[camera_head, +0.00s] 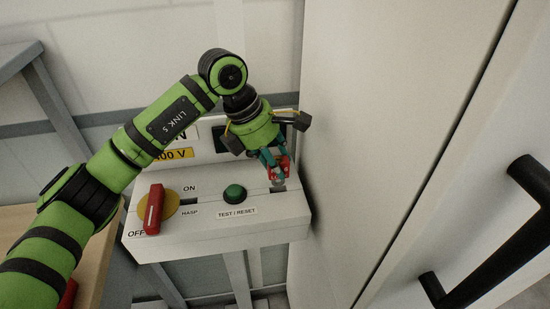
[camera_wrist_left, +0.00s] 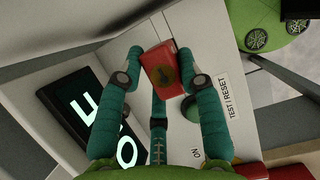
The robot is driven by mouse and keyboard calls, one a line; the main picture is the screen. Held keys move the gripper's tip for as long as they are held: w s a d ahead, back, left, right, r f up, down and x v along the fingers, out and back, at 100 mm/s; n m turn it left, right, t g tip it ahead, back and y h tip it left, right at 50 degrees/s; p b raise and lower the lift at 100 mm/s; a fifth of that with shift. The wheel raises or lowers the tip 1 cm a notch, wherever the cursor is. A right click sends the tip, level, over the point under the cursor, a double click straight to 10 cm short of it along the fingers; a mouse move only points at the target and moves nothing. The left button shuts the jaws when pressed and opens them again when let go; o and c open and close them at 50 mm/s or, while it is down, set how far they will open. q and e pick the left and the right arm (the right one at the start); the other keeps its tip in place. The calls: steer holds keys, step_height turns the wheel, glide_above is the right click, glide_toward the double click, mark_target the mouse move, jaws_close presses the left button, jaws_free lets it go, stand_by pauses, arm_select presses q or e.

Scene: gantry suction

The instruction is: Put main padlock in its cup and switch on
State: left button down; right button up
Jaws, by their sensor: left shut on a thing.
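My left gripper (camera_head: 276,163) points down over the right end of the white switch box (camera_head: 205,240). It is shut on the red padlock (camera_head: 285,168), which also shows between the fingers in the left wrist view (camera_wrist_left: 161,70). A small grey part (camera_head: 278,185) shows just below the padlock; I cannot tell whether it is the shackle or the cup. Whether the padlock rests on the box is also unclear. The red switch handle (camera_head: 153,210) sits on a yellow disc (camera_head: 172,204), its lower end by the OFF label. My right gripper is out of view.
A green TEST / RESET button (camera_head: 234,194) stands on the box between handle and padlock. A lit display (camera_wrist_left: 92,118) is partly hidden by a finger. A white cabinet with black handles (camera_head: 505,240) rises close to the right. A wooden surface (camera_head: 97,245) lies at left.

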mark_target(275, 175)
arm_select(q)
steer(key=shift+f, duration=0.1)
steer(key=shift+f+b, duration=1.9)
steer(key=shift+f, duration=0.1)
steer(key=c, duration=0.7)
jaws_free()
steer(key=shift+r, duration=0.1)
steer(key=shift+c, duration=0.2)
steer(key=shift+a+r, duration=0.1)
steer(key=shift+r, duration=0.05)
steer(key=v, duration=1.1)
steer(key=shift+r, duration=0.3)
steer(key=shift+s+a, duration=0.1)
